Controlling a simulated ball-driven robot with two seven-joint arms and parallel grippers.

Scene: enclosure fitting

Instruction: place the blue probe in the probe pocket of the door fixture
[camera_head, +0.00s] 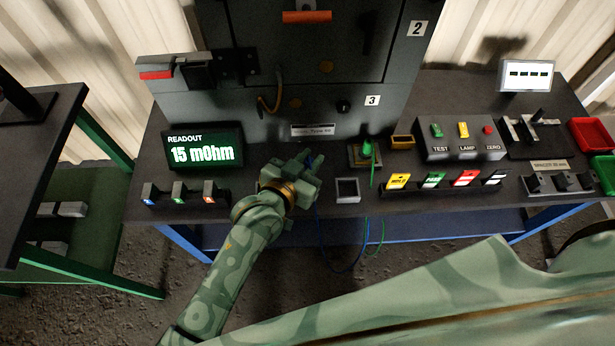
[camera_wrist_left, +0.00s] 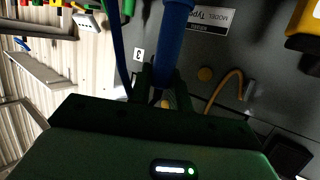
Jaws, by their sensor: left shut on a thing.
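My left gripper (camera_head: 306,165) is shut on the blue probe (camera_head: 311,158), in front of the grey cabinet at the back of the bench. In the left wrist view the blue probe (camera_wrist_left: 172,45) extends up from between the fingers (camera_wrist_left: 160,84), with its blue cable beside it. In the head view the gripper hides most of the probe. A green probe (camera_head: 367,149) stands upright in a small holder to the right of the gripper. I cannot tell which part is the probe pocket. My right gripper is not in view.
A readout (camera_head: 203,151) showing 15 mOhm stands left of the gripper, behind several small switches. A button box (camera_head: 460,150), coloured tags and red and green bins (camera_head: 590,135) occupy the right side. Blue and green cables hang over the front edge.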

